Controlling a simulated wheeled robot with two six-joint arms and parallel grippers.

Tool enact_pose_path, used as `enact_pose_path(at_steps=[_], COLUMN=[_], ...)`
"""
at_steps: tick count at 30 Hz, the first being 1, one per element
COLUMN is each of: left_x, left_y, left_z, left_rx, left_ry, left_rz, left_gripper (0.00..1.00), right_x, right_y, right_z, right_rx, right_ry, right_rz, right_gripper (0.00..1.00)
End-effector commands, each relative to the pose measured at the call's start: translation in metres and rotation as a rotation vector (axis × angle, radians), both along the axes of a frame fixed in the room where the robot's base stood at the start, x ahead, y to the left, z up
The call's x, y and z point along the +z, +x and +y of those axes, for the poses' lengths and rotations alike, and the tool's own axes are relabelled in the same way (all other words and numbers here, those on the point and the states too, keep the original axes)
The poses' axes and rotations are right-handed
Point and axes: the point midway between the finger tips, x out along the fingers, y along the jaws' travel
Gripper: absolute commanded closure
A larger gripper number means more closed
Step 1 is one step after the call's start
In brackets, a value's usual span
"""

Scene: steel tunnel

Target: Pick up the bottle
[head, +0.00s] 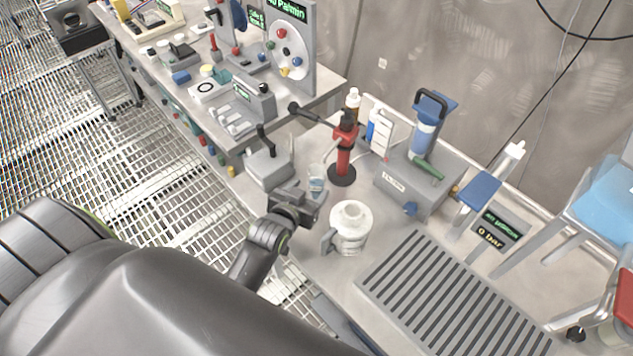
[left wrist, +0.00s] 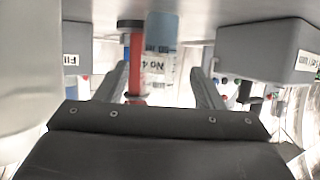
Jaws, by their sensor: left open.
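A small clear bottle (head: 316,183) with a blue and white label stands upright on the bench, just beyond my left gripper (head: 306,202). In the left wrist view, which appears upside down, the labelled bottle (left wrist: 160,50) shows between the two fingers of my left gripper (left wrist: 158,72), ahead of their tips. The fingers are open with nothing between them that I can see held. Part of the bottle's lower side is hidden by the gripper in the head view. My right gripper is not in view.
A white jug (head: 351,226) stands close right of the gripper. A red stand (head: 343,160) is just behind the bottle. A grey box (head: 268,170) is to the left, and a larger grey unit (head: 405,192) is to the right. A slotted grate (head: 450,300) lies in front.

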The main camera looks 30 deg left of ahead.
Motion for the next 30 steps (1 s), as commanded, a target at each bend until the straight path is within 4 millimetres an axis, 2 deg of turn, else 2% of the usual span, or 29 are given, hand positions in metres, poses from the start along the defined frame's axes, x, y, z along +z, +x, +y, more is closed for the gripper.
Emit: enact_pose_path(at_steps=[3, 11, 21, 30], left_x=[-0.005, -0.008, -0.024, -0.027], left_y=[0.011, 0.023, 0.057, 0.065], left_z=[0.001, 0.001, 0.003, 0.003], left_rx=[-0.001, 0.0, -0.001, 0.0], left_ry=[0.002, 0.001, 0.002, 0.001], left_rz=[0.001, 0.001, 0.001, 0.0], left_gripper=[0.38, 0.38, 0.38, 0.38], right_x=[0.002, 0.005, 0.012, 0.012], right_y=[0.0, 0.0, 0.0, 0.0], right_z=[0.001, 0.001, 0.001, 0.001], right_rx=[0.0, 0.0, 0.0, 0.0], right_ry=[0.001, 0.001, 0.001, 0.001], right_rz=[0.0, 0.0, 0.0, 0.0], right_gripper=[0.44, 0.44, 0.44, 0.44])
